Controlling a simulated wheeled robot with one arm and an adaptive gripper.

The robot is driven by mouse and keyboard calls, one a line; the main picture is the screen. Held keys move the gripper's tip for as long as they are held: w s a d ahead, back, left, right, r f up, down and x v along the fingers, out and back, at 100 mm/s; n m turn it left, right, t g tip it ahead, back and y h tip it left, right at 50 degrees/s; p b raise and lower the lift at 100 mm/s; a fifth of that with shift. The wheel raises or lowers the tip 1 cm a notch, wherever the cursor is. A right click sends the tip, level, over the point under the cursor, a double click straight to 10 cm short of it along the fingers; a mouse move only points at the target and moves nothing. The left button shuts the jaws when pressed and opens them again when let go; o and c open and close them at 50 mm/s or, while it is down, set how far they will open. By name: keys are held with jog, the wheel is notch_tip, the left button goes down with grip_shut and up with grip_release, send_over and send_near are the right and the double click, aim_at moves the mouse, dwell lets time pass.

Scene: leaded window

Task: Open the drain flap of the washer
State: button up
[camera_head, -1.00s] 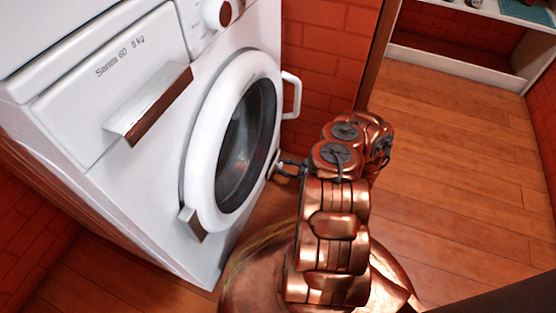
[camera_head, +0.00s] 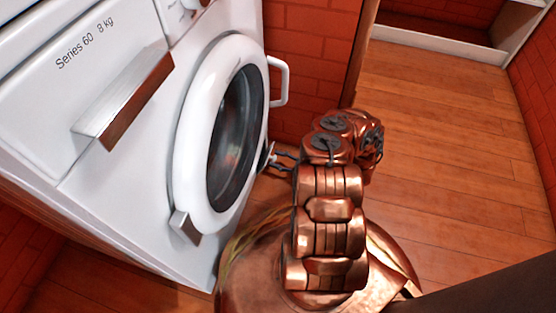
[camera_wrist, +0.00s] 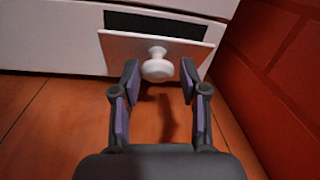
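The white washer (camera_head: 130,205) stands at the left in the head view, and its lower front also shows in the wrist view (camera_wrist: 45,45). Its drain flap (camera_wrist: 118,46) is a white panel with a round white knob (camera_wrist: 157,68). The flap is tilted outward at the top, with a dark opening (camera_wrist: 155,25) showing above and behind it. My gripper (camera_wrist: 160,74) is open, with its two fingertips on either side of the knob and apart from it. In the head view my gripper (camera_head: 282,161) is small beside the washer's lower front, and the flap is mostly hidden.
The round washer door (camera_head: 186,140) is shut, with a white handle (camera_head: 284,82) projecting on its right. The detergent drawer has a silver handle (camera_head: 125,100). A red brick wall (camera_head: 312,60) stands close to the right of the washer. The wooden floor (camera_head: 440,150) is clear at right.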

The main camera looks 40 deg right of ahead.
jog(key=shift+o, duration=1.2)
jog(key=shift+a, duration=0.1)
jog(key=v, duration=1.1)
jog(key=shift+s+d, duration=0.3)
jog(key=shift+c, duration=0.2)
